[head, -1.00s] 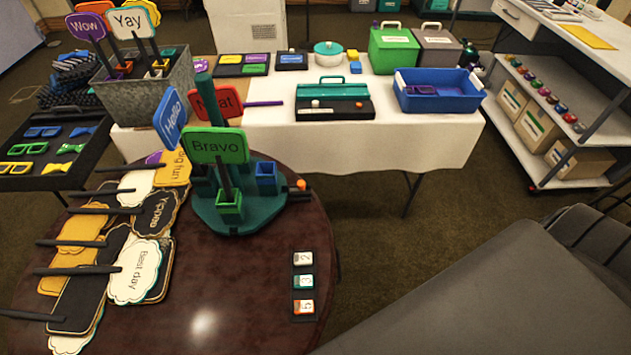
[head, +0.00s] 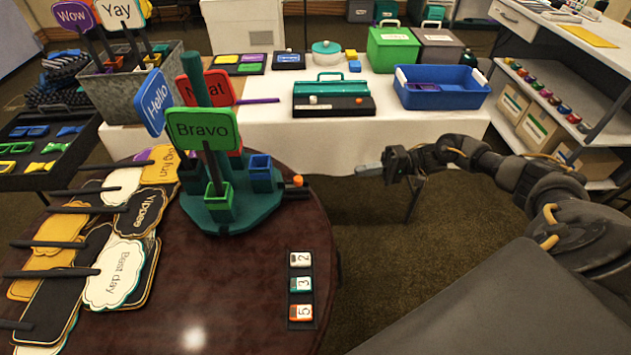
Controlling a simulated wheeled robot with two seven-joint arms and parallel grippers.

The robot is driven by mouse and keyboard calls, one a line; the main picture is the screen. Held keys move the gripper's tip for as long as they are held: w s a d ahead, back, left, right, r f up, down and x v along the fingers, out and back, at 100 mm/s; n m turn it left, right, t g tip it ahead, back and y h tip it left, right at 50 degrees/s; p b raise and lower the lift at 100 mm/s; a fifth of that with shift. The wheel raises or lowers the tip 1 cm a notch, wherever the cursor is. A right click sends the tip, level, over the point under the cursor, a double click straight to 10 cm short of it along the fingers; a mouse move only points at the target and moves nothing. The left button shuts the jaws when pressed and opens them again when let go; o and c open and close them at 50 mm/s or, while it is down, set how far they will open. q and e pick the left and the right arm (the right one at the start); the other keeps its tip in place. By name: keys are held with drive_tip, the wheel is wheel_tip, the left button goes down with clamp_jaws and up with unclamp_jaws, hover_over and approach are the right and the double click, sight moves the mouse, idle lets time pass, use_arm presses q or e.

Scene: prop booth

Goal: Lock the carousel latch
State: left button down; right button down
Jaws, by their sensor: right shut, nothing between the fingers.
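The teal carousel (head: 228,212) stands on the round dark wooden table. It has a central post and coloured square cups, with a green "Bravo" sign (head: 203,128), a blue "Hello" sign (head: 155,101) and a red sign (head: 206,88) above it. A small dark latch with an orange knob (head: 297,181) sticks out from the carousel's right side; its exact setting is too small to tell. My right gripper (head: 368,170) is shut and empty, pointing left, in the air right of the latch and apart from it. My left gripper is out of view.
The round table (head: 240,290) bears flat sign props at left and a strip of numbered tiles (head: 301,287) at front right. Behind is a white-clothed table (head: 250,133) with a blue bin (head: 440,100). A shelf cart (head: 560,110) stands at right. Floor is open between table and cart.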

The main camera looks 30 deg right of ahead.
sight(294, 184)
drive_tip(key=shift+s+d+r, duration=0.1)
drive_tip(key=shift+s+r, duration=0.1)
drive_tip(key=shift+r, duration=0.25)
